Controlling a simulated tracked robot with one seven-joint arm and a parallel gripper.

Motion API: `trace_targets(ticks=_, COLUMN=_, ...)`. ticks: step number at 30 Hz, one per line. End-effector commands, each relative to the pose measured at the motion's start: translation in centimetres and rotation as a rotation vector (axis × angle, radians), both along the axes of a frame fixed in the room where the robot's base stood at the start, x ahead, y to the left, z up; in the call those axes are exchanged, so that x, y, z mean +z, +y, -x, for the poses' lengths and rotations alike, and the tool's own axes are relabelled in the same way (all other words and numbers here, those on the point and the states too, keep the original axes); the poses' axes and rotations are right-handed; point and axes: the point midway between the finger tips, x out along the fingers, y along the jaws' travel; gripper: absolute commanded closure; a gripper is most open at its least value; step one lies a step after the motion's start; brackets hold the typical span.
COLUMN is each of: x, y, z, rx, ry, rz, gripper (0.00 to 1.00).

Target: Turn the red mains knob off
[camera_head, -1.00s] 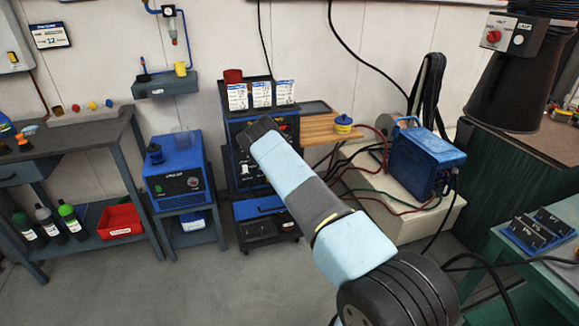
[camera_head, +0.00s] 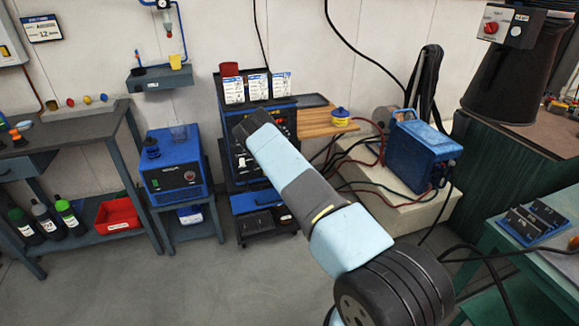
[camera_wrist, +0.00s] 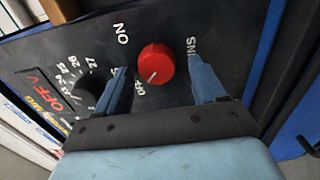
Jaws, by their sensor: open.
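The red mains knob (camera_wrist: 155,63) sits on a dark panel marked ON, OF… and …NS in the wrist view. A white mark shows near the knob's lower edge, on the side of the partly hidden OF… lettering. My gripper (camera_wrist: 159,68) is open, with one blue finger on each side of the knob. Gaps show between the fingers and the knob; I cannot tell how deep they reach. In the head view my gripper (camera_head: 250,124) is at the front of the dark welding machine (camera_head: 243,170); the arm hides the knob there.
A black dial (camera_wrist: 88,90) with numbers is left of the knob in the wrist view. A blue machine (camera_head: 175,177) stands to the left and a blue unit (camera_head: 418,155) to the right, with trailing cables. A wooden shelf (camera_head: 313,122) adjoins the welding machine. Front floor is clear.

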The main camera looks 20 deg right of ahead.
Motion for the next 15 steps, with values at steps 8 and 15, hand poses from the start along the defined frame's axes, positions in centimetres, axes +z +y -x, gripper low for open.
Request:
trace_targets(ticks=8, x=-0.1, y=0.0, z=4.4, rx=-0.001, ry=0.004, rz=0.0, gripper=0.31)
trace_targets(ticks=15, x=-0.2, y=0.0, z=9.1, rx=-0.001, ry=0.004, rz=0.0, gripper=0.31)
